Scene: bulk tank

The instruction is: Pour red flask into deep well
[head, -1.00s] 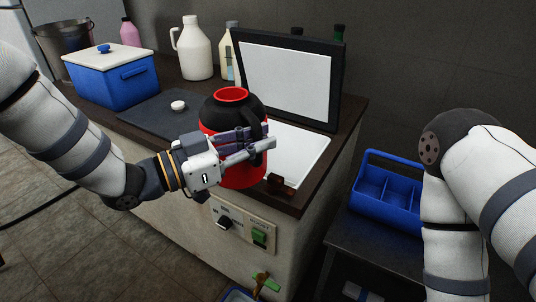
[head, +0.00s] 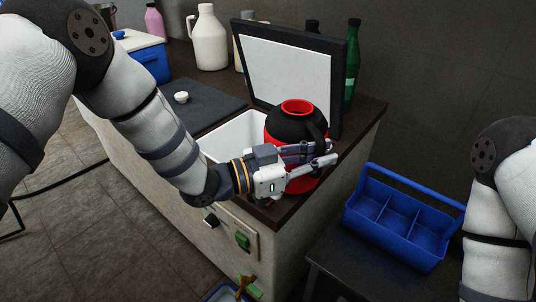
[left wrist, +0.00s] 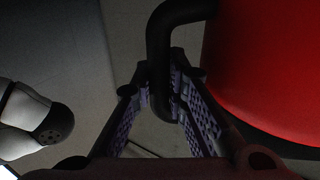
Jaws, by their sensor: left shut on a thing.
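The red flask (head: 297,106) has a black band around its shoulder, a red open mouth and a black handle. It is upright in front of the right part of the raised lid. My left gripper (head: 318,152) is shut on the flask's handle, which shows between its fingers in the left wrist view (left wrist: 162,95). The deep well (head: 236,136) is a white-walled opening in the counter, left of and partly hidden by the flask and my gripper. I cannot tell whether the flask touches the counter. My right gripper is out of view; only its arm shows.
The open lid (head: 290,75) stands behind the well. A dark cover (head: 215,104) with a white knob (head: 181,97) lies to the left. A white jug (head: 207,40) and green bottle (head: 352,65) stand behind. A blue divided caddy (head: 400,222) sits right, on a lower dark table.

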